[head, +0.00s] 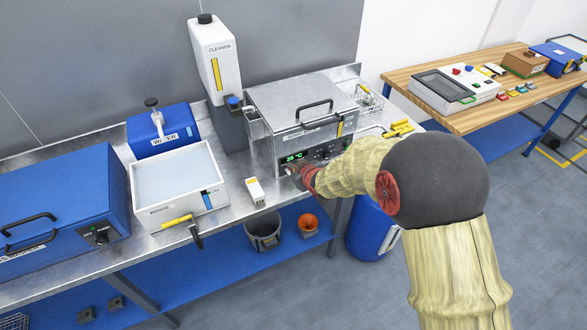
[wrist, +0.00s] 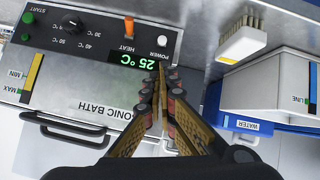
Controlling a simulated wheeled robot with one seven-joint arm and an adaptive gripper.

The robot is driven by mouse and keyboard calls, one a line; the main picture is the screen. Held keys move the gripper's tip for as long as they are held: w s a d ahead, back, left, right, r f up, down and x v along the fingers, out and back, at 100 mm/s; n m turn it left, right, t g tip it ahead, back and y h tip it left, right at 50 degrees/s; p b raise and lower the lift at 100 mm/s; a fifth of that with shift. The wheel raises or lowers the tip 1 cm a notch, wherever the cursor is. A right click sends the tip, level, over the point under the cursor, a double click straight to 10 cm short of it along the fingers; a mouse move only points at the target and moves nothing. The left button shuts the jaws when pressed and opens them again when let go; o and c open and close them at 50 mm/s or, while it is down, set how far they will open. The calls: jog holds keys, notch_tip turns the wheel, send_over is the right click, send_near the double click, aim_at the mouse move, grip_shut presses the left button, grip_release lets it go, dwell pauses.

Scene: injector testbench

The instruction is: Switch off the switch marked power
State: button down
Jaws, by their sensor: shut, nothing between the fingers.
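The sonic bath (head: 270,100) is a steel box with a dark control panel. In the wrist view the panel (wrist: 88,62) is seen upside down. The power switch (wrist: 163,41) is a small white piece beside the POWER label; I cannot tell which way it is set. The orange heat switch (wrist: 129,26) is next to it, and a lit green display (wrist: 132,60) reads 25 °C. My gripper (wrist: 160,72) is shut and empty, its tips near the display and just short of the power switch. In the head view my gripper (head: 294,172) hides that panel corner.
The panel also has a black knob (wrist: 71,23) and a green start button (wrist: 28,17). A white brush (wrist: 243,42) lies on the bench beside the bath. A white rinse tray (head: 180,207) stands to the left. A cleaner bottle (head: 216,60) stands behind.

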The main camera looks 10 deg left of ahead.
aim_at(288, 172)
jog(key=x, duration=0.8)
jog(key=shift+b, duration=0.4)
jog(key=shift+d+f+b, duration=0.1)
jog(key=shift+f+b, duration=0.1)
jog(key=shift+b, duration=0.35)
